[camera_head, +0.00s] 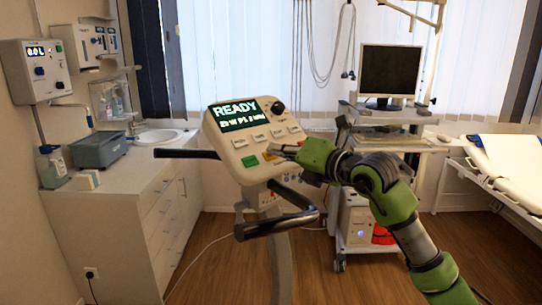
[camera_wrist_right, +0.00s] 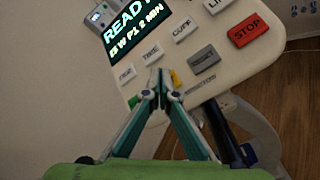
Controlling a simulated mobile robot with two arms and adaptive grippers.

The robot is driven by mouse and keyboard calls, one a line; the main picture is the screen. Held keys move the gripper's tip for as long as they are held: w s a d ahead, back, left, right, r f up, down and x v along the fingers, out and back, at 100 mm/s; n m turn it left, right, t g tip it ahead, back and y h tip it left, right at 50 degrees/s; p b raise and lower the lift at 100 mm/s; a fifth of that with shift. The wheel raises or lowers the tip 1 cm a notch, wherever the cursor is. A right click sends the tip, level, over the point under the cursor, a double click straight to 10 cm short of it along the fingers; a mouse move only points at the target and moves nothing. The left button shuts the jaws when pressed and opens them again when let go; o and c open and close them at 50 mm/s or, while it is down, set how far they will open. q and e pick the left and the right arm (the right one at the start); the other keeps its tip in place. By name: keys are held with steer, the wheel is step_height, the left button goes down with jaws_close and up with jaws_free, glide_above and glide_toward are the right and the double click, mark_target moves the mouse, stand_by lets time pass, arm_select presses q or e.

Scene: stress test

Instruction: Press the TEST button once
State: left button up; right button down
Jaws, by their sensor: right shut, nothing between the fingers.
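The exercise console (camera_head: 240,140) stands at the middle of the head view, its lit screen (camera_head: 238,113) reading READY. Its upper row has several white buttons; in the right wrist view I read TIME (camera_wrist_right: 152,53) and a red STOP button (camera_wrist_right: 247,31) in the lower row. A green button (camera_head: 250,161), a yellow button (camera_wrist_right: 175,78) and a grey button (camera_wrist_right: 204,59) are also there. I cannot clearly read which is labelled TEST. My right gripper (camera_head: 276,148) is shut and empty, its tips over the lower row near the yellow button. Contact cannot be told. My left gripper is out of view.
Black handlebars (camera_head: 280,222) stick out below the console. A counter with a sink (camera_head: 158,137) is at the left. A cart with a monitor (camera_head: 390,72) stands behind my right arm, and a bed (camera_head: 510,165) is at the right.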

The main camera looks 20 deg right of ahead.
steer(key=shift+f, duration=0.15)
stand_by(0.5)
steer(key=shift+s+d+r, duration=0.15)
steer(key=shift+s+r, duration=0.2)
steer(key=shift+r, duration=0.25)
steer(key=shift+s+d+r+p, duration=0.2)
steer(key=shift+s+r+p, duration=0.1)
steer(key=shift+s+r, duration=0.3)
steer(key=shift+s+d+r+p, duration=0.25)
steer(key=shift+s+r+p, duration=0.1)
steer(key=shift+r, duration=0.35)
steer(key=shift+s+d+r+p, duration=0.2)
steer(key=shift+s+r+p, duration=0.1)
steer(key=shift+s+r, duration=0.3)
steer(key=shift+w, duration=0.15)
steer(key=s+d+r+p, duration=0.1)
steer(key=s+r+p, duration=0.1)
steer(key=s+r, duration=0.2)
steer(key=shift+d+r, duration=0.35)
steer(key=shift+r, duration=0.5)
